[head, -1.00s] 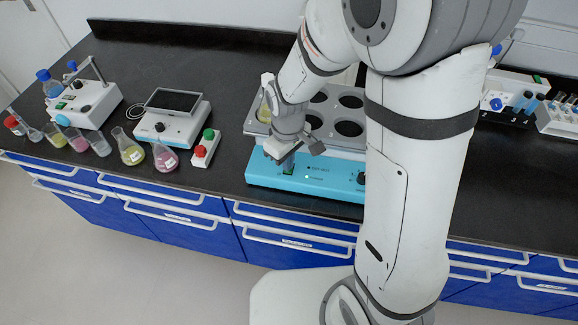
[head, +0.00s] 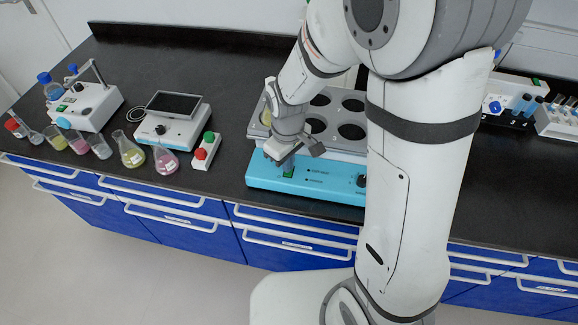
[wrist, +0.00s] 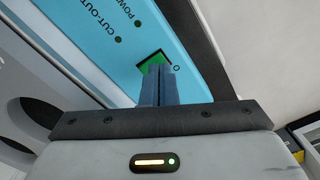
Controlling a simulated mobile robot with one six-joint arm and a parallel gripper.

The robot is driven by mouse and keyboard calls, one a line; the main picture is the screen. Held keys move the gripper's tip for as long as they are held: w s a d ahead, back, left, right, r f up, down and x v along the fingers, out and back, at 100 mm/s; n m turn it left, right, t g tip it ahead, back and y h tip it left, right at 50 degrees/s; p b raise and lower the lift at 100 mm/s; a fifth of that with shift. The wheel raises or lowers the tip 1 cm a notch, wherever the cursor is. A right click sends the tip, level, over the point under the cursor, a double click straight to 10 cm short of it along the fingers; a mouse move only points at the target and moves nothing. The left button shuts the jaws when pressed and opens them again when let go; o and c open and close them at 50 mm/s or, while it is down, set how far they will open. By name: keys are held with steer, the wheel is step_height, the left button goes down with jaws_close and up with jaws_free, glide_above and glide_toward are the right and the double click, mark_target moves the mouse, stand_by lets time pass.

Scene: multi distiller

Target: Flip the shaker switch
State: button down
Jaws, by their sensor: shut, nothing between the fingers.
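The shaker has a light-blue front panel (head: 330,186) and a grey top plate with round holes. It stands at the bench's front edge, partly behind my arm. Its green switch (head: 288,173) is at the left of the panel. In the wrist view the green switch (wrist: 152,62) sits just beyond my fingertips, which partly cover it; I cannot tell if they touch. My gripper (head: 287,163) is shut and empty, pointing down at the switch. Its fingers (wrist: 160,72) are pressed together. The two panel lamps beside the lettering look dark green.
A red-and-green button box (head: 205,151) stands left of the shaker. Further left are a device with a dark plate (head: 172,105), flasks (head: 164,159) and several beakers. A flask sits in the shaker's left hole. Racks (head: 520,105) stand at the right. Bench behind the devices is clear.

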steer(key=shift+r+p, duration=1.7)
steer(key=shift+r, duration=1.05)
steer(key=s+d+r+m+t, duration=0.3)
steer(key=s+d+r+m, duration=0.6)
steer(key=r, duration=0.6)
steer(key=shift+s+d, duration=1.4)
steer(key=shift+d, duration=0.3)
steer(key=shift+r, duration=0.1)
